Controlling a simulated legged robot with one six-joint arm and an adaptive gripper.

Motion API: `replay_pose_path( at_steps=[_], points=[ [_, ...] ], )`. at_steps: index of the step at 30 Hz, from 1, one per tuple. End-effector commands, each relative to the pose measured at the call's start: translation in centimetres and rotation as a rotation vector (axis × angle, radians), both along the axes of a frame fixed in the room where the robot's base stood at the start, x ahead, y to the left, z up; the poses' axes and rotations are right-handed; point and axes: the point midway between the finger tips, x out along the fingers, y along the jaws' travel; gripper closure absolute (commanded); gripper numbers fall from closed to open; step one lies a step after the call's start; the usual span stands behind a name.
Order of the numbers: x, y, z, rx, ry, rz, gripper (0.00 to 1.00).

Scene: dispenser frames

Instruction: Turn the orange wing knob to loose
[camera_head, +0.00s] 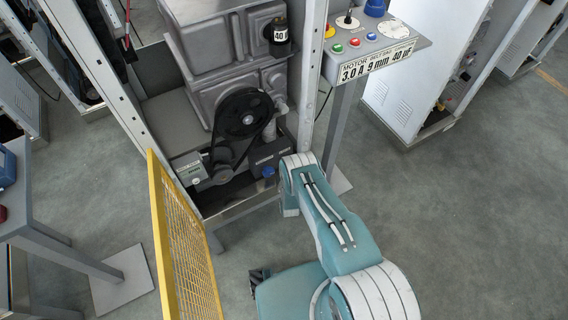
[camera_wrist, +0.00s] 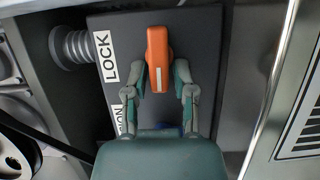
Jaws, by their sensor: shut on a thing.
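The orange wing knob (camera_wrist: 158,48) is on a dark panel (camera_wrist: 205,42) in the wrist view. It stands nearly upright in the picture, with a pale stripe down its middle. My gripper (camera_wrist: 166,82) has one finger on each side of the knob's lower part and is shut on it. A white label reading LOCK (camera_wrist: 106,56) is left of the knob. A second label (camera_wrist: 130,112), ending in "ON", is partly hidden by the left finger. In the head view the knob is hidden; my arm reaches toward the machine's lower part.
A grey ribbed hose (camera_wrist: 72,47) is left of the panel. The machine's black belt pulley (camera_head: 243,115) is above left of my arm. A yellow mesh guard (camera_head: 186,255) stands to the left. A post (camera_head: 312,70) and a control box (camera_head: 372,45) are close by. Open floor lies to the right.

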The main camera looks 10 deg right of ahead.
Motion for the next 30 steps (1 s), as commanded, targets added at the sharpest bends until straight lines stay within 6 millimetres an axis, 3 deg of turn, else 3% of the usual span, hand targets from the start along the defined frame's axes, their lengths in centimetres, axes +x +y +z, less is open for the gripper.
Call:
replay_pose_path(
  at_steps=[18, 19, 20, 30],
  points=[
    [-0.31, 0.28, -0.56, -0.036, 0.004, 0.009, 1.0],
    [-0.32, 0.27, -0.56, -0.036, 0.003, 0.008, 0.55],
    [-0.32, 0.26, -0.55, -0.036, 0.003, 0.008, 0.44],
    [-0.2, 0.11, -0.26, -0.036, -0.005, 0.004, 0.44]
  ],
)
